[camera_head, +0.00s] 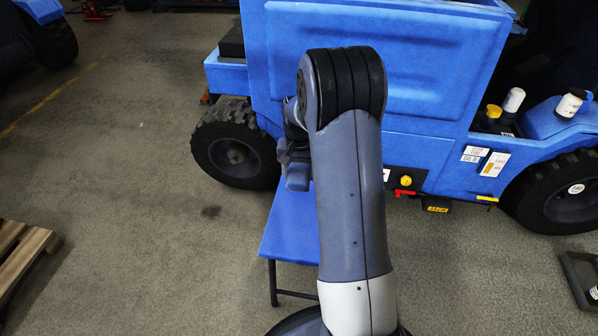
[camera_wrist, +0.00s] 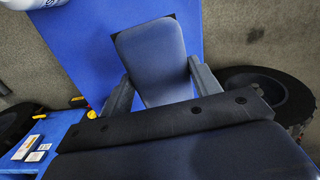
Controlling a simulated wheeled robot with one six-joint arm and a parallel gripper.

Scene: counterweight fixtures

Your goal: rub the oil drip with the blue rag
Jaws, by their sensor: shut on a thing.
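My gripper (camera_wrist: 159,70) is shut on a blue-grey padded piece, which I take for the blue rag (camera_wrist: 151,45). The rag fills the space between the two dark fingers. In the head view my gripper (camera_head: 293,160) is partly hidden by my arm, and the rag (camera_head: 298,182) shows below it, over the blue table. Black corners show from under the rag in the wrist view; I cannot tell what they belong to. A small dark stain (camera_head: 211,211), perhaps the oil drip, is on the floor left of the table; it also shows in the wrist view (camera_wrist: 255,35).
The blue table (camera_head: 285,232) stands before a blue vehicle (camera_head: 420,75) with black wheels (camera_head: 235,150). A wooden pallet (camera_head: 22,255) lies at the left edge. A dark metal frame (camera_head: 578,280) is at lower right.

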